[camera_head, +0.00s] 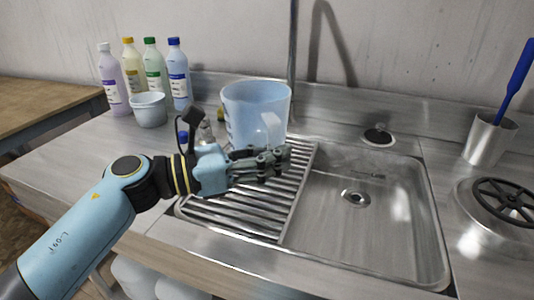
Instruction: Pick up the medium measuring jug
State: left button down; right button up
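A large translucent blue measuring jug (250,104) stands upright at the back of the ribbed drainboard, its handle facing me. A smaller pale jug or cup (149,110) stands on the counter at left; I cannot tell by label which is the medium one. My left gripper (284,157) reaches in from the left, over the drainboard, with its fingers at the lower end of the large jug's handle. The fingers look close together and cover the jug's base. I cannot tell whether they grip the handle. My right gripper is out of view.
Several capped bottles (178,76) stand at the back left. A sink basin (350,225) lies right of the drainboard (235,217). A metal cup (487,140) with a blue-handled brush and a round metal item with a black wheel (505,200) are at right. White containers (133,277) sit below the counter.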

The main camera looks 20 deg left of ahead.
pick_arm(q)
jog(key=s+d+r+p, duration=0.2)
jog(key=d+r+p, duration=0.4)
jog(key=d, duration=0.3)
jog(key=shift+s+d+r+p, duration=0.15)
jog(key=shift+s+d+p, duration=0.2)
jog(key=shift+s+p, duration=0.05)
jog(key=shift+d, duration=0.1)
dwell(0.7)
